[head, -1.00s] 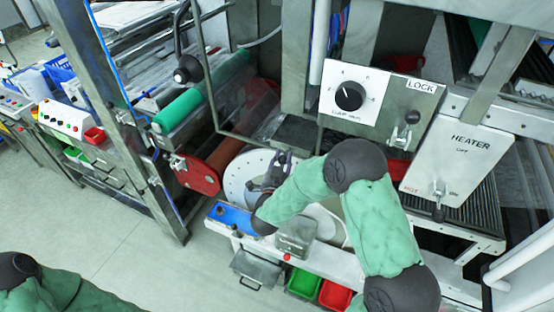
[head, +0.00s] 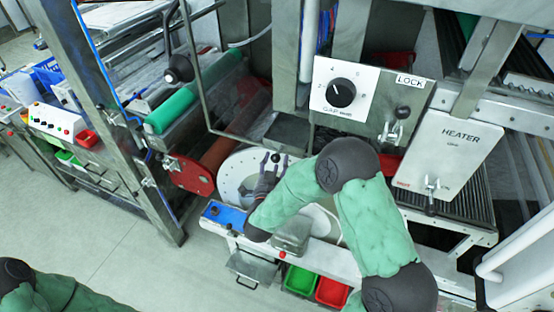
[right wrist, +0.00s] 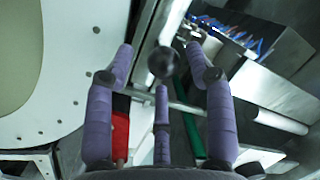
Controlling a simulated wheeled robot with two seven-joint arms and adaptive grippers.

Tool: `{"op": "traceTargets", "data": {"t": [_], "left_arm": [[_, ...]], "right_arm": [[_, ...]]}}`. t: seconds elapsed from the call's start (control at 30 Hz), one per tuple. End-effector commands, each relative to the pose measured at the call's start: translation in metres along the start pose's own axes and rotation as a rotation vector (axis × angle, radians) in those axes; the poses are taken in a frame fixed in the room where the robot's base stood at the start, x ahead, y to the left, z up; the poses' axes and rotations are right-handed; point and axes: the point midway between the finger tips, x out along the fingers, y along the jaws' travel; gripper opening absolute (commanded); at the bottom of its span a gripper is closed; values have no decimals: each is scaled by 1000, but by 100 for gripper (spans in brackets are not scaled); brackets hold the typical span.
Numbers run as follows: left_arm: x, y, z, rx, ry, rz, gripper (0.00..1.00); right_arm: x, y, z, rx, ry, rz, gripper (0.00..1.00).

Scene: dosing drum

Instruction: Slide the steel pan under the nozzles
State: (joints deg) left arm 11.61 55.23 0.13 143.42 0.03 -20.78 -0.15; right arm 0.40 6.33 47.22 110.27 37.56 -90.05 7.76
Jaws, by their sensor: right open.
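A steel pan (head: 252,266) with a wire-like handle at its front sits low, below the white front ledge, in the head view. A grey steel box (head: 292,234) stands on the ledge, just right of my right forearm's end. I cannot make out the nozzles. My right gripper (head: 270,176) is open over the white round plate (head: 231,178), away from the pan. In the right wrist view, its purple fingers (right wrist: 162,85) are spread, with a black ball knob (right wrist: 163,62) showing between them. Contact with the knob cannot be told. My left gripper is out of view.
A green bin (head: 300,280) and a red bin (head: 333,292) sit right of the pan. A blue panel (head: 224,214) lies on the ledge. The dial panel and heater box (head: 448,155) stand right. The floor at left is clear.

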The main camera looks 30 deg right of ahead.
Motion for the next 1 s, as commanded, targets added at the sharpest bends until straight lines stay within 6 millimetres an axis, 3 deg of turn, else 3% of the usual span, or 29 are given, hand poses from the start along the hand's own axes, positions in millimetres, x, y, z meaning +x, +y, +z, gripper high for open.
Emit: {"op": "traceTargets", "data": {"t": [0.2,0.43,0.63,1.0], "left_arm": [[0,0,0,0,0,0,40],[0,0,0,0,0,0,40],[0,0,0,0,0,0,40],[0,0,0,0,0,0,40]], "right_arm": [[-46,-1,0,0,-3,-4,55],[-83,0,0,-1,-3,-2,55],[-96,1,0,0,0,1,55],[-98,2,0,-1,0,2,55]]}}
